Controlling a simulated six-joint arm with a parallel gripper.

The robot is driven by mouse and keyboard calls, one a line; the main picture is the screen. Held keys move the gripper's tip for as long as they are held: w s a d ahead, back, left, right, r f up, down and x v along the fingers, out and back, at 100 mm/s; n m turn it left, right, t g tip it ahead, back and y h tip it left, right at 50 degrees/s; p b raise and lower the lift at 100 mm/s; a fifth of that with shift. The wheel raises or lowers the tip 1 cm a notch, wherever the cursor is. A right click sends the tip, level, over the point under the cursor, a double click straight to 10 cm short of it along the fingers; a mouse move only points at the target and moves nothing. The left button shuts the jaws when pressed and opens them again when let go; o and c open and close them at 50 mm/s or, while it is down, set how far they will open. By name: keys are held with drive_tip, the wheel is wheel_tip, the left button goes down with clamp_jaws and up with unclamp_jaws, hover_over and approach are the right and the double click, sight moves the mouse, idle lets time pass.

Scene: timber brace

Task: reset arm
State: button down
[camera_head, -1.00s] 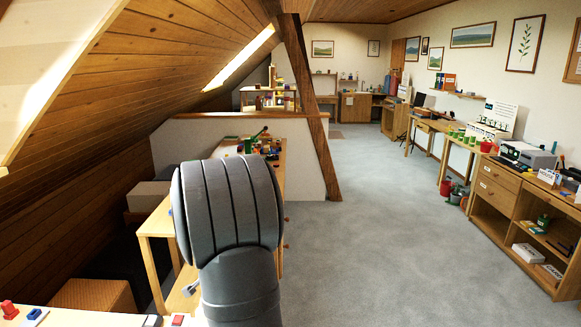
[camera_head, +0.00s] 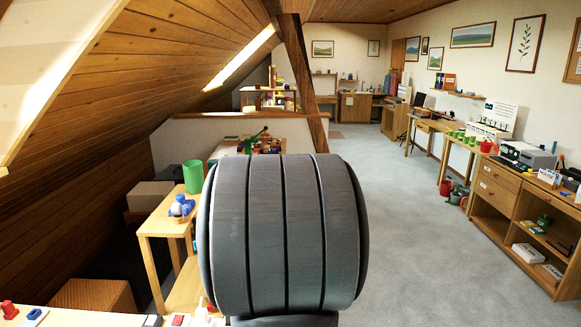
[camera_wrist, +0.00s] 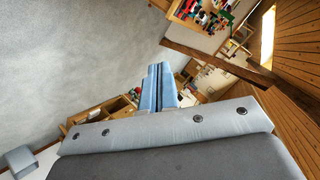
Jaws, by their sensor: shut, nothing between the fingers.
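My gripper (camera_wrist: 158,88) shows in the wrist view as blue fingers pressed together, with nothing between them. It points out over the room, clear of any object. In the head view my grey arm link fills the lower middle and hides the gripper and part of the table behind it.
A wooden table (camera_head: 160,226) holds a green cup (camera_head: 193,177) and a blue object (camera_head: 182,205). A desk with small parts (camera_head: 75,318) is at the front left. A slanted timber brace (camera_head: 301,75) stands beyond. Grey carpet (camera_head: 420,240) is free at right, before a wooden cabinet (camera_head: 498,205).

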drive_tip(key=s+d+r+m+h, duration=0.1)
drive_tip(key=s+d+r+h, duration=0.1)
drive_tip(key=s+d+r, duration=0.4)
drive_tip(key=s+d+r+g+h, duration=0.1)
drive_tip(key=s+d+r+h, duration=0.1)
drive_tip(key=s+d, duration=0.6)
drive_tip(key=s+d+r+m+h, duration=0.1)
drive_tip(key=s+d+r+h, duration=0.1)
drive_tip(key=s+d+r, duration=0.5)
drive_tip(key=w+d+f+g, duration=0.1)
drive_tip(key=w+d+f, duration=0.1)
drive_tip(key=w+f, duration=0.3)
drive_tip(key=shift+w+f, duration=0.3)
drive_tip(key=shift+w, duration=0.05)
drive_tip(key=c, duration=2.2)
unclamp_jaws()
